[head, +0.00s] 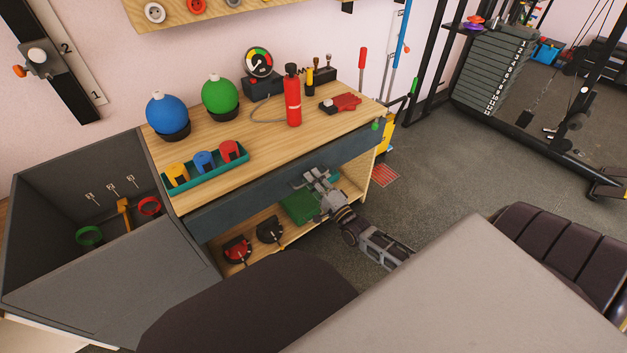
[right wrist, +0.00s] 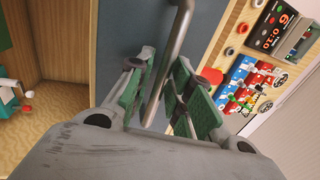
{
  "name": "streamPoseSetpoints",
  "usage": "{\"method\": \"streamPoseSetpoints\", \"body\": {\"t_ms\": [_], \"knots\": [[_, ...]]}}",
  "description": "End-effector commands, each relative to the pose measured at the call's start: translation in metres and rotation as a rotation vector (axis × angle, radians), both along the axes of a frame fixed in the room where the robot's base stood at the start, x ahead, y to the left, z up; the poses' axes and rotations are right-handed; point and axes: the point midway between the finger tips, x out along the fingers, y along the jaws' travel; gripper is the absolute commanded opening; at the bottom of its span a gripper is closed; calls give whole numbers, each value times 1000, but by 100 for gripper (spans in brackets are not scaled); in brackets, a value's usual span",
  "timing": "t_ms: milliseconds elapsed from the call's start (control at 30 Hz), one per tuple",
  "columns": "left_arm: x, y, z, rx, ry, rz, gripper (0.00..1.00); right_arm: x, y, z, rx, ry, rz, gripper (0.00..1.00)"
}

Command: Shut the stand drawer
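The wooden stand (head: 325,98) has a wide drawer with a dark blue-grey front (head: 255,188) under its top; it also fills the middle of the right wrist view (right wrist: 118,30). How far the drawer stands out is hard to tell. Whether either finger touches the bar is unclear. My left gripper is not in view.
A teal tray of cups (head: 205,170), balls (head: 220,95) and a red extinguisher (head: 292,95) stand on top. A green item (head: 300,207) and round dark items (head: 237,250) are on the lower shelf. A grey bin (head: 105,280) stands left. Floor to the right (head: 430,170) is clear.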

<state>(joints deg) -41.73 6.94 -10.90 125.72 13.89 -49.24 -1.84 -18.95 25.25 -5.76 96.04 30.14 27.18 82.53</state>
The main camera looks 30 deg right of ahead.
Motion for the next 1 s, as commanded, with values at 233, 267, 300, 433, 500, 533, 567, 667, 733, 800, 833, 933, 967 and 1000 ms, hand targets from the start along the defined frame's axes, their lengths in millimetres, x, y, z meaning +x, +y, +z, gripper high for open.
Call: {"method": "streamPoseSetpoints", "body": {"t_ms": [233, 267, 300, 433, 500, 533, 567, 667, 733, 800, 833, 933, 967, 1000], "knots": [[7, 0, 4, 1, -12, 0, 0, 0, 0, 0, 0, 0, 0, 0], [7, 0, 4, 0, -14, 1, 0, 0, 0, 0, 0, 0, 0, 0], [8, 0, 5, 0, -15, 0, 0, 0, 0, 0, 0, 0, 0, 0], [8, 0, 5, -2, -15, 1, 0, 0, 0, 0, 0, 0, 0, 0], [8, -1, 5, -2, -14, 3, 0, 1, 0, 0, 0, 0, 0, 0], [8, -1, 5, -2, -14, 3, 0, 2, 0, 0, 0, 0, 0, 0], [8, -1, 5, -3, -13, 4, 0, 3, 0, 0, 0, 0, 0, 0], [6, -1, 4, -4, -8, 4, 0, 9, 1, 0, 0, -1, 0, 0], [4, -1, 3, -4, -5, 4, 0, 14, 2, 0, 0, 0, 0, 0], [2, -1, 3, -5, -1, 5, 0, 19, 2, 0, 0, 0, 0, 0], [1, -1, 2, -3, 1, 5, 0, 21, 2, 0, 0, 0, -1, 0], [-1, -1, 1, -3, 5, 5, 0, 25, 2, 0, 1, 0, -1, 0], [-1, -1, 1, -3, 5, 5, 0, 26, 2, 0, 1, 0, -1, 0], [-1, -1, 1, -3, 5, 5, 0, 26, 2, 0, 1, 1, -1, 0]]}}
